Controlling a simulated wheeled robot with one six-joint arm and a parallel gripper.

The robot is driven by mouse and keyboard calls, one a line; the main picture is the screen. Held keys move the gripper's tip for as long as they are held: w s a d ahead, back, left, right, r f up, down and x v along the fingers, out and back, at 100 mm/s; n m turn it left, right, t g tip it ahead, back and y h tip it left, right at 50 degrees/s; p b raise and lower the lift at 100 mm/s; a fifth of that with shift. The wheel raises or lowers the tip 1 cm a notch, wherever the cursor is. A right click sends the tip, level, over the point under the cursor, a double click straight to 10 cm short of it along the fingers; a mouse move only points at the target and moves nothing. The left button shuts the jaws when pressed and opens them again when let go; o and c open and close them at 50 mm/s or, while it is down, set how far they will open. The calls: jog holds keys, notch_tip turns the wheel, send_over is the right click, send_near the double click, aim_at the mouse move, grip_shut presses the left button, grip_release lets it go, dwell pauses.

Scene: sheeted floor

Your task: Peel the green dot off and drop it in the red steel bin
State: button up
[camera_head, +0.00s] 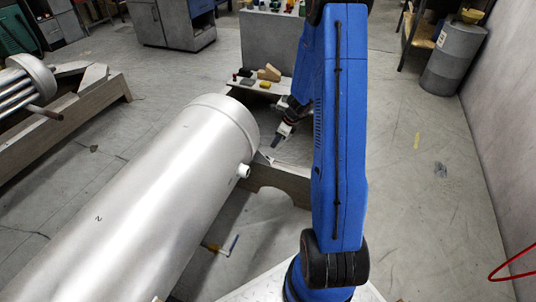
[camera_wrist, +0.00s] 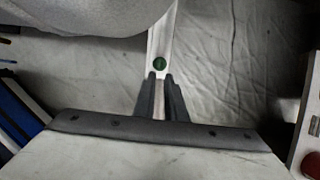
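The green dot (camera_wrist: 159,64) is small and round. It sits on a narrow pale strip (camera_wrist: 162,35) in the wrist view, just beyond my fingertips. My gripper (camera_wrist: 160,76) has two dark fingers a small gap apart, with a pale surface showing between them. The fingertips look close to the dot, but I cannot tell whether they touch it. In the head view my gripper (camera_head: 282,135) is beside the end of the large silver tank, and the dot cannot be made out. No red steel bin is clearly recognisable in either view.
The silver tank (camera_head: 150,200) lies close left of my arm. A low shelf (camera_head: 255,88) with small blocks is behind my gripper. A grey drum (camera_head: 455,58) stands back right. A thin red curved thing (camera_head: 512,265) shows at the right edge. The right floor is mostly clear.

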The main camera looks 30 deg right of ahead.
jog(key=x, duration=1.1)
grip_shut()
jog(key=shift+r, duration=2.55)
jog(key=shift+r, duration=2)
